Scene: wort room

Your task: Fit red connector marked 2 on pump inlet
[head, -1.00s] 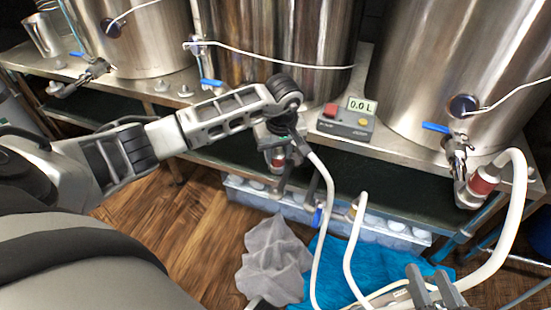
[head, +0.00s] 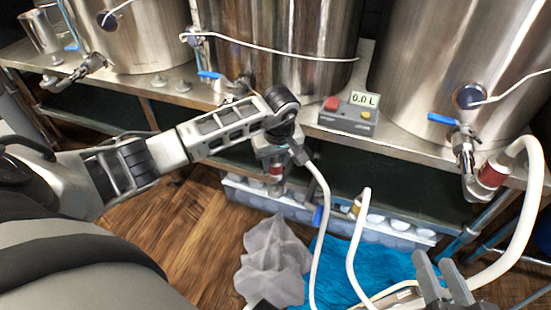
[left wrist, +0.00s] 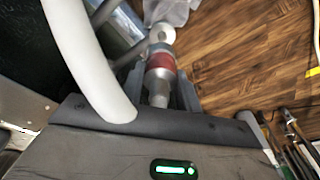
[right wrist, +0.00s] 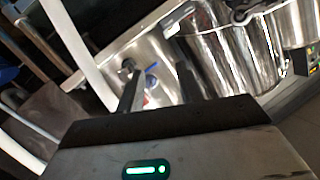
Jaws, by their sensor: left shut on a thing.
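My left gripper (head: 275,165) is shut on a metal connector with a red band (left wrist: 161,62), held below the front edge of the steel bench. The red band also shows small in the head view (head: 275,169). I cannot read a number on it. A white hose (head: 321,200) hangs down beside this gripper. A pale round end (left wrist: 161,34) shows beyond the band in the left wrist view; I cannot tell whether it is the connector or the pump inlet. No pump inlet is clearly seen. My right gripper (head: 437,272) is open and empty, at the lower right.
Another red-banded connector (head: 492,174) with a white hose sits at the right kettle's valve. A box reading 0.0 L (head: 349,113) stands on the bench (head: 400,150).

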